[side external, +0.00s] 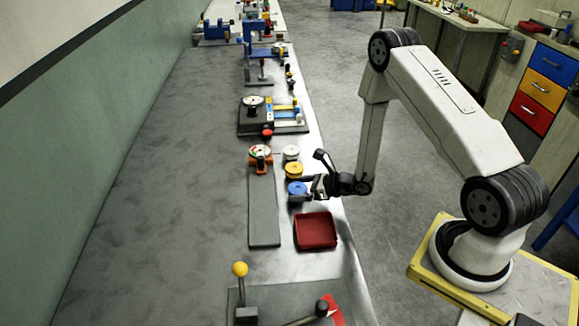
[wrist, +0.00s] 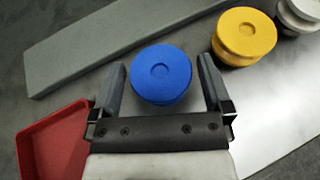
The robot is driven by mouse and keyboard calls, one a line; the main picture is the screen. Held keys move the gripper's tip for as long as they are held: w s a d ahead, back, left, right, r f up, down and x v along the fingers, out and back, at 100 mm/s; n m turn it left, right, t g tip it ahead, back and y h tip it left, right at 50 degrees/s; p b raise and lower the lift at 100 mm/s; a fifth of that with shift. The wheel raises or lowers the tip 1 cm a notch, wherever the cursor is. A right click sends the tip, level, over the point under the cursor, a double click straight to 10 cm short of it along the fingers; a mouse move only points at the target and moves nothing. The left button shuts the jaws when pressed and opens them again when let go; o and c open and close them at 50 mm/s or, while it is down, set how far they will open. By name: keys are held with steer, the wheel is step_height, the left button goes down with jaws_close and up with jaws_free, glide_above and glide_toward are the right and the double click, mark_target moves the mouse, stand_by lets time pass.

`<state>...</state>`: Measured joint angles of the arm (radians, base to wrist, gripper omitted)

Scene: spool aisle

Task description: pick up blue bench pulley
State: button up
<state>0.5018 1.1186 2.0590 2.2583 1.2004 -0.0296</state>
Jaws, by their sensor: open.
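In the side view the blue pulley (side external: 297,188) is just left of my gripper (side external: 318,186). In the wrist view my gripper (wrist: 160,88) is open, with one finger on each side of the blue pulley. The height of the fingers relative to the pulley is hard to tell.
A yellow pulley (wrist: 245,36) stands close to the right finger, with a white pulley (wrist: 300,12) beyond it. A red tray (wrist: 54,143) lies at lower left. A long grey bar (wrist: 120,35) runs behind the blue pulley. The bench edge is to the right in the side view.

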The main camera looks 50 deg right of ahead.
mark_target(301, 188)
steer(key=c, duration=1.1)
steer(key=shift+o, duration=0.2)
steer(key=shift+r, duration=0.15)
step_height(301, 188, up, 10)
stand_by(0.8)
